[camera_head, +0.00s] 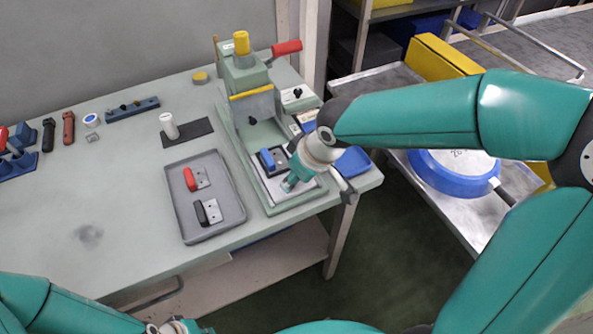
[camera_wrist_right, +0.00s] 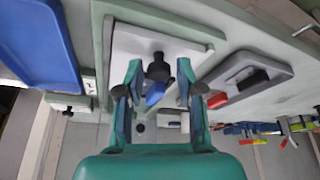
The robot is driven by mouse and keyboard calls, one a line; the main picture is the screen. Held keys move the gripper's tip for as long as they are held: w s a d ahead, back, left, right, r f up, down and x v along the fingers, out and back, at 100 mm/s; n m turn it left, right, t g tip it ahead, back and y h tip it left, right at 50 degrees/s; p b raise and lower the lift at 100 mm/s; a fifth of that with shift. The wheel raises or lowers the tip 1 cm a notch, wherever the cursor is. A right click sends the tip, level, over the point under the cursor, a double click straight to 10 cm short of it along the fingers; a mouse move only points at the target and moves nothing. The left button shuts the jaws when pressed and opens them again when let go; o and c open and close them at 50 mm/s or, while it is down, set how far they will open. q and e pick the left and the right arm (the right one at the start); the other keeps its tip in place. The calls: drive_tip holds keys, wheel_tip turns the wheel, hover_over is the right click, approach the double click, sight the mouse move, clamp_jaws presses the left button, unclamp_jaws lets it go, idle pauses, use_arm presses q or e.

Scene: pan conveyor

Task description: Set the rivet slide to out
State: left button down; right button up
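The green press (camera_head: 262,135) stands at the right end of the bench. A pale plate with a small black knob (camera_head: 298,93) is on its right side; I cannot tell for certain which part is the rivet slide. My right gripper (camera_head: 289,184) is low over the press base. In the right wrist view its fingers (camera_wrist_right: 157,85) are open, with a black knob (camera_wrist_right: 157,68) and a blue handle (camera_wrist_right: 155,93) seen between them, no clear contact. In the head view the blue handle (camera_head: 267,160) sits left of the gripper.
A grey tray (camera_head: 176,215) with a red-handled and a black-handled piece lies left of the press. A white cylinder (camera_head: 168,125) stands on a dark mat. A blue tray (camera_head: 353,161) is right of the press. A blue pan (camera_head: 430,178) lies on the right-hand conveyor.

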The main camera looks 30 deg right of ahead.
drive_tip(key=v, duration=1.1)
drive_tip(key=shift+s+r, duration=0.3)
drive_tip(key=shift+r, duration=0.05)
